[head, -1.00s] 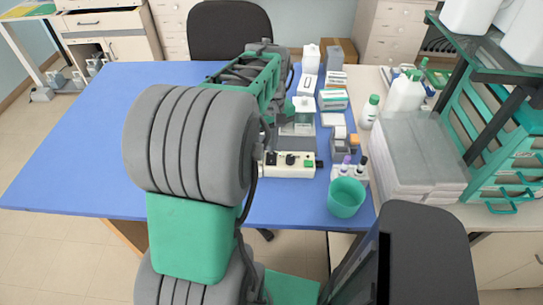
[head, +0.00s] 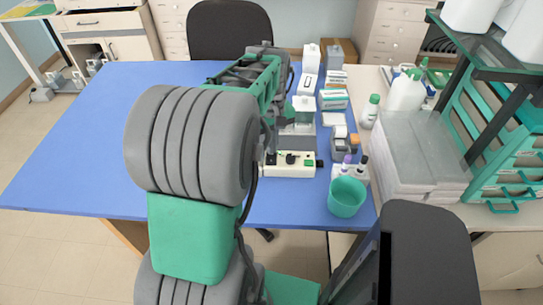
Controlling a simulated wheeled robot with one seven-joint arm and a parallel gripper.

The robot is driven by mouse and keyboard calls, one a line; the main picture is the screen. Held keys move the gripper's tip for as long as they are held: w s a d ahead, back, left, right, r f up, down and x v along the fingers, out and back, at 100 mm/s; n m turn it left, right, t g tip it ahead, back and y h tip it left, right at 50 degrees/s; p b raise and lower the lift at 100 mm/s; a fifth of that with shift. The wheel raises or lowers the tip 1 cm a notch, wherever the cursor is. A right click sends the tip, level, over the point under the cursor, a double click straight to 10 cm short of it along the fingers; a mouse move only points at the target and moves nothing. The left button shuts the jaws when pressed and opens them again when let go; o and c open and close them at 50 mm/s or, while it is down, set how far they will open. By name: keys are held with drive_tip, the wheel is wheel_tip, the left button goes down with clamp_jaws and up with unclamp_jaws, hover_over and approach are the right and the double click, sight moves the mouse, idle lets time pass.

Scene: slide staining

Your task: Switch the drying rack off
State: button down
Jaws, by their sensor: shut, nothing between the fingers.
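A low cream control box (head: 291,170), which appears to belong to the drying rack, sits near the front edge of the blue table. My arm reaches out over the table to the left of these. My gripper (head: 272,139) is small, dark and mostly covered by my arm, close to the left end of the box. It looks shut and empty. Contact with the box cannot be made out.
A green cup (head: 347,197) and small bottles (head: 352,169) stand right of the box. The blue table (head: 80,150) is clear at the left.

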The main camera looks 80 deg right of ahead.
drive_tip(key=shift+f, duration=0.45)
wheel_tip(320, 180, up, 7)
drive_tip(key=p, duration=0.5)
drive_tip(key=shift+r, duration=0.1)
idle(0.5)
drive_tip(key=w+a+r+n+t+h, duration=0.1)
drive_tip(key=w+a+r+n, duration=0.1)
drive_tip(key=w+a, duration=0.75)
drive_tip(key=w+a+r+n, duration=0.1)
drive_tip(key=w+a+n, duration=0.2)
drive_tip(key=w+a, duration=0.7)
drive_tip(key=w+a+n+t, duration=0.1)
drive_tip(key=w+a+n, duration=0.1)
drive_tip(key=a, duration=0.8)
drive_tip(key=w+a+n+t+y, duration=0.1)
drive_tip(key=w+a, duration=0.3)
drive_tip(key=a, duration=0.7)
drive_tip(key=shift+w+a+n+t, duration=0.15)
drive_tip(key=shift+a+n+t, duration=0.2)
drive_tip(key=shift+n, duration=0.45)
